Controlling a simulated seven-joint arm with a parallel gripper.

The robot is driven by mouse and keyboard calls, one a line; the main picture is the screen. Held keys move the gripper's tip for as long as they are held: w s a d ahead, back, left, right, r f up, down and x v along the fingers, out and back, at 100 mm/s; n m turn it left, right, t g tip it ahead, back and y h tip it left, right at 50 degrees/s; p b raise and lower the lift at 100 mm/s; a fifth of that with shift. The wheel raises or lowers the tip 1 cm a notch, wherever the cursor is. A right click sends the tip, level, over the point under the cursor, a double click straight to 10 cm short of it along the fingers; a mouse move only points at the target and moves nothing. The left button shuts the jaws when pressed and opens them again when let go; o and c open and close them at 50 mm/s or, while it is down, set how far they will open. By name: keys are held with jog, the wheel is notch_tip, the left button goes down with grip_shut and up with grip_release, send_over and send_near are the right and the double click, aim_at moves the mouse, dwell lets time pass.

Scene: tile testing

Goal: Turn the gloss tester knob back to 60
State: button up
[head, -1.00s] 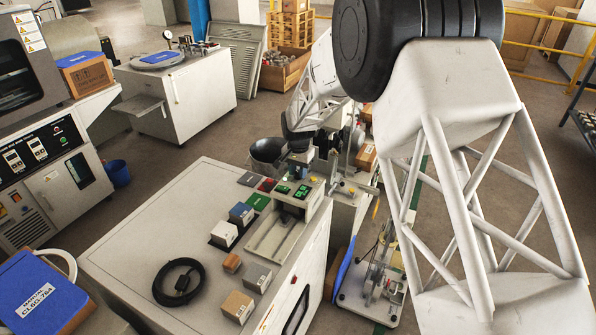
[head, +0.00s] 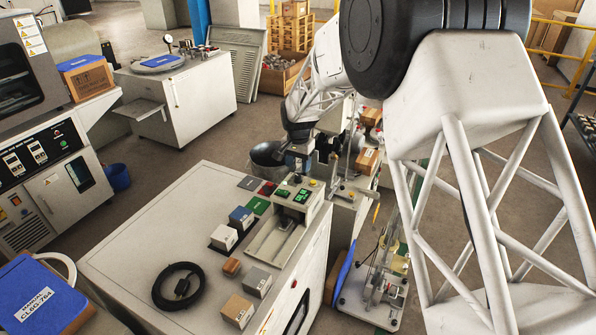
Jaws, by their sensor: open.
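The gloss tester (head: 301,199) is a pale box with green lit displays on its top, near the right edge of the white cabinet top. Its displays are too small to read. I cannot make out the knob or its setting for certain; a small yellowish spot shows on the tester's top. My gripper (head: 298,163) is small in the head view, at the far end of the tester and just beyond its displays. It is open, with nothing visible between its fingers. I cannot tell whether it touches the tester.
On the cabinet top (head: 150,228) lie a black cable coil (head: 179,286), a blue block (head: 241,217), a white block (head: 224,237), a grey block (head: 257,281) and a cardboard-coloured block (head: 238,310). A grey bucket (head: 266,158) stands behind. The cabinet's left part is clear.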

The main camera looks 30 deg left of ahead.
aim_at(299, 176)
jog(key=shift+r, duration=1.5)
jog(key=shift+d+r, duration=0.15)
jog(key=shift+d, duration=0.05)
jog(key=s+d+r, duration=0.4)
jog(key=d+r, duration=0.2)
jog(key=d, duration=0.5)
jog(key=s+d+r+t, duration=0.1)
jog(key=s+d+r, duration=0.2)
jog(key=d+r, duration=0.55)
jog(key=s+d+r, duration=0.4)
jog(key=d, duration=1)
jog(key=s+d+r+t, duration=0.1)
jog(key=s+d+r, duration=0.2)
jog(key=s+d, duration=1.15)
jog(key=s+d+f, duration=0.2)
jog(key=s+d, duration=0.2)
jog(key=s, duration=0.3)
jog(key=s+d+f, duration=0.1)
jog(key=s+d, duration=0.3)
jog(key=s, duration=0.4)
jog(key=shift+s+d+f+t, duration=0.25)
jog(key=shift+d+f+t, duration=0.05)
jog(key=shift+d+f, duration=0.1)
